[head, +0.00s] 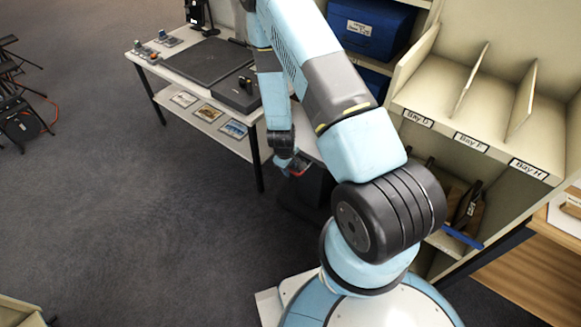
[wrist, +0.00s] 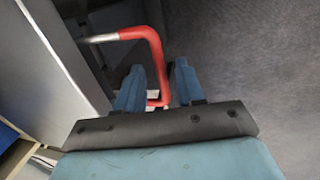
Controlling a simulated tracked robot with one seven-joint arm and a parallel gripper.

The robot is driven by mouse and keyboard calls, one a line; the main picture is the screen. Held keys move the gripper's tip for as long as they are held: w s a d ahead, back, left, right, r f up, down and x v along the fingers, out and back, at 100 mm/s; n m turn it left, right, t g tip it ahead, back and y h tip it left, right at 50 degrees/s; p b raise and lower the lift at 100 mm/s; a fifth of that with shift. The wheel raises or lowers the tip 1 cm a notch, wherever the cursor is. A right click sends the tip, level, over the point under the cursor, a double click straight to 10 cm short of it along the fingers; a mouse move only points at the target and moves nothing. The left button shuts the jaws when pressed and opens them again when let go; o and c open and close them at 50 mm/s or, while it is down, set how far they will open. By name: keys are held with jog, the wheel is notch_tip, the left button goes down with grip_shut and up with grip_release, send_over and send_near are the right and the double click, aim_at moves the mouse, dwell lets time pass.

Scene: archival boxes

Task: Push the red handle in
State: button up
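The red handle (wrist: 156,62) is a U-shaped bar with a bare metal rod at its upper end, standing out from a grey surface at the left of the wrist view. In the head view a small bit of red (head: 298,172) shows beside my gripper (head: 289,163), mostly hidden by it. In the wrist view my gripper (wrist: 160,78) has its two blue fingers apart. The handle's long bar runs in the gap between them, and its lower end passes by the left finger. I cannot tell whether a finger touches the handle.
A white table (head: 184,88) with a dark flat device stands behind my arm. Shelving with labelled bays (head: 455,110) is at the right. A dark box (head: 312,185) stands on the floor near my gripper.

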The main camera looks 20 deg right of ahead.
grip_shut()
dwell(0.3)
dwell(1.1)
